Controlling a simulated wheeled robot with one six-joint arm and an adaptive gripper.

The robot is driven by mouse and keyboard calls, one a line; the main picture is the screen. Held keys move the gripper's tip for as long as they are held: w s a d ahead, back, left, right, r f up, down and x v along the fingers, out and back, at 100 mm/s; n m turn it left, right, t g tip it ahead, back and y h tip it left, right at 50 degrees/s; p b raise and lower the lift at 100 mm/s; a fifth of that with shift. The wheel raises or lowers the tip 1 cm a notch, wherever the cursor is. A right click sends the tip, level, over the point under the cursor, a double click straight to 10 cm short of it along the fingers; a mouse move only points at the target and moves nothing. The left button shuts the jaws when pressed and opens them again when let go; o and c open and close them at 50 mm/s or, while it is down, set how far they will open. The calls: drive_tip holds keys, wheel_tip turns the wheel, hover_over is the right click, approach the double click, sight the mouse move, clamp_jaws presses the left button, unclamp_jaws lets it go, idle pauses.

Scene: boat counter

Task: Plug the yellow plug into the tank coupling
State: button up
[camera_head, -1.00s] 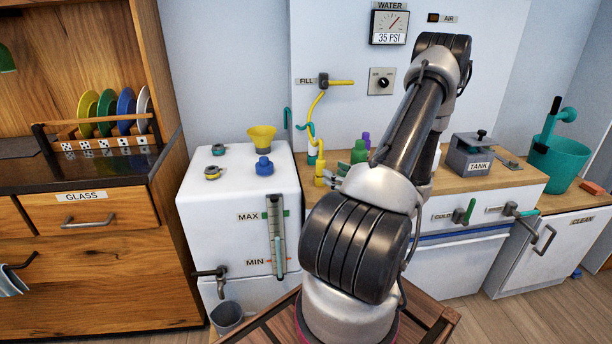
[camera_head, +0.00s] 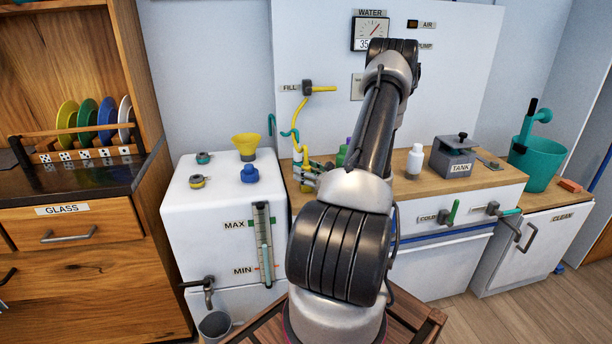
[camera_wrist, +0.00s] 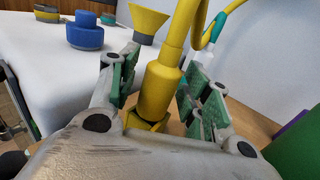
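My gripper (camera_wrist: 158,85) is open, with one green-padded finger on each side of the plug. A gap shows at the left finger; contact at the right finger is unclear. In the head view my gripper (camera_head: 306,174) covers most of the plug, beside the white tank (camera_head: 205,228). On the tank top are a yellow-ringed coupling (camera_head: 197,181) and a teal-ringed coupling (camera_head: 203,158). The yellow-ringed one (camera_wrist: 46,12) also shows in the wrist view.
A blue knob-like cap (camera_head: 249,174) and a yellow funnel (camera_head: 245,145) stand on the tank top near the couplings. A teal hose (camera_head: 296,133) hangs close behind my gripper. Bottles, including a white one (camera_head: 415,160), stand on the counter to the right.

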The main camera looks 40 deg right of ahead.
drive_tip(key=c, duration=0.8)
wheel_tip(320, 180, up, 10)
drive_tip(key=shift+r, duration=0.1)
idle(0.3)
drive_tip(key=shift+r, duration=2.65)
drive_tip(key=shift+f, duration=0.1)
